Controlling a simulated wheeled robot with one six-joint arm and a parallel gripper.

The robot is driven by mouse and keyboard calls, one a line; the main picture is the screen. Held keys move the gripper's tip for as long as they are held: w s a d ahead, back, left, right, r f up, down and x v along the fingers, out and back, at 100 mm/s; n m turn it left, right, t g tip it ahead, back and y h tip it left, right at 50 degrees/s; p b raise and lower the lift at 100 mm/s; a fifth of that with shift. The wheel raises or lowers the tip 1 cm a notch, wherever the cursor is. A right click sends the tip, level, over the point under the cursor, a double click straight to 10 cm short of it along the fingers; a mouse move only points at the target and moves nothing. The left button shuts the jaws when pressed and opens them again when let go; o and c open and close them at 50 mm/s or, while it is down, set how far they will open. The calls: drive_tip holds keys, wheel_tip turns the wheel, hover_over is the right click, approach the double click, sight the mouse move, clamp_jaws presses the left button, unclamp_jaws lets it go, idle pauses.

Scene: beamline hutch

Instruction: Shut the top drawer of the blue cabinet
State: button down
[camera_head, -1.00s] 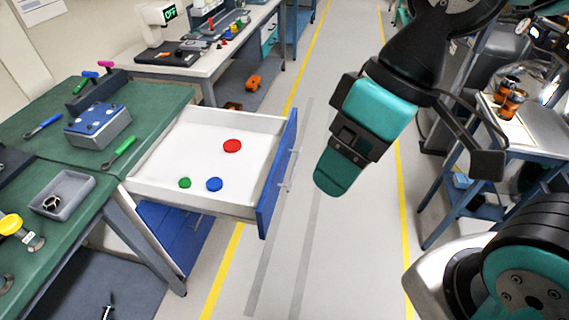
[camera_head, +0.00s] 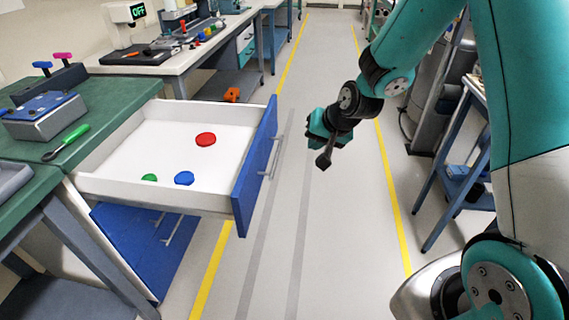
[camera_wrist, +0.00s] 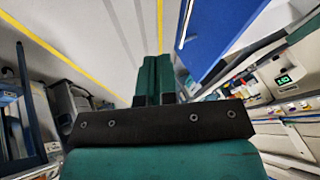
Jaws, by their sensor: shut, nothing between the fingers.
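The top drawer (camera_head: 255,170) of the blue cabinet (camera_head: 135,245) is pulled well out from under the green bench. Its front is blue with a silver bar handle (camera_head: 274,158), and its inside is white. A red disc (camera_head: 205,139), a blue disc (camera_head: 184,178) and a green disc (camera_head: 149,178) lie in it. My gripper (camera_head: 316,126) is shut and empty, to the right of the drawer front and apart from it. In the wrist view my closed teal fingers (camera_wrist: 155,70) show beside the blue drawer front (camera_wrist: 222,28).
The green bench (camera_head: 130,92) holds a grey-blue box (camera_head: 42,118) and a green-handled screwdriver (camera_head: 66,142). A white bench with instruments stands behind. Clear grey floor with yellow lines lies right of the drawer. A blue cart (camera_head: 455,175) stands farther right.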

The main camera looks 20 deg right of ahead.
drive_tip(key=w+a+f+p, duration=0.1)
drive_tip(key=w+a+f, duration=0.4)
drive_tip(key=f, duration=0.3)
drive_tip(key=shift+w+a, duration=0.15)
drive_tip(key=shift+w, duration=0.65)
drive_tip(key=shift+f, duration=0.1)
